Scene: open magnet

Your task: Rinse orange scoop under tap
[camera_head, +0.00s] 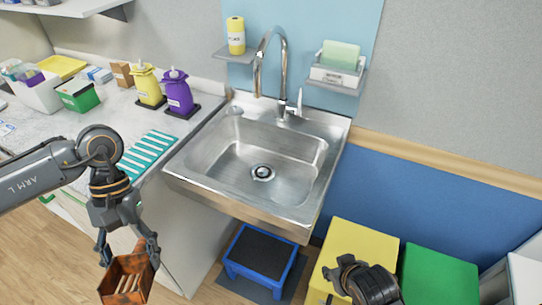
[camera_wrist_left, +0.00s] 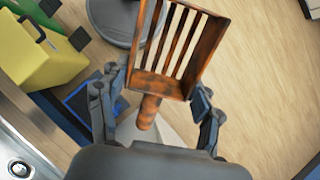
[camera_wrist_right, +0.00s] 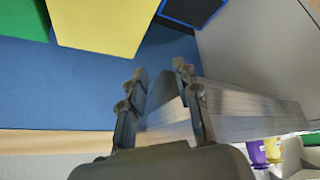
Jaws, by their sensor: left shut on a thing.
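The orange scoop (camera_head: 128,282), slotted and rust-streaked, hangs from my left gripper (camera_head: 129,250) in front of the counter, low and left of the sink. In the left wrist view the scoop (camera_wrist_left: 184,45) sticks out beyond the left gripper (camera_wrist_left: 155,100), its handle between the fingers. The tap (camera_head: 284,62) is a curved chrome spout with a lever, behind the steel sink (camera_head: 235,170). No water is seen running. My right gripper (camera_head: 345,275) is at the lower right, over the yellow bin; in the right wrist view it (camera_wrist_right: 160,80) is open and empty.
A blue step stool (camera_head: 262,262) stands below the sink. Yellow (camera_head: 360,250) and green (camera_head: 435,272) bins stand right of it. Left of the sink, the counter holds a striped teal mat (camera_head: 148,155) and yellow and purple (camera_head: 178,92) pump bottles. Shelves flank the tap.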

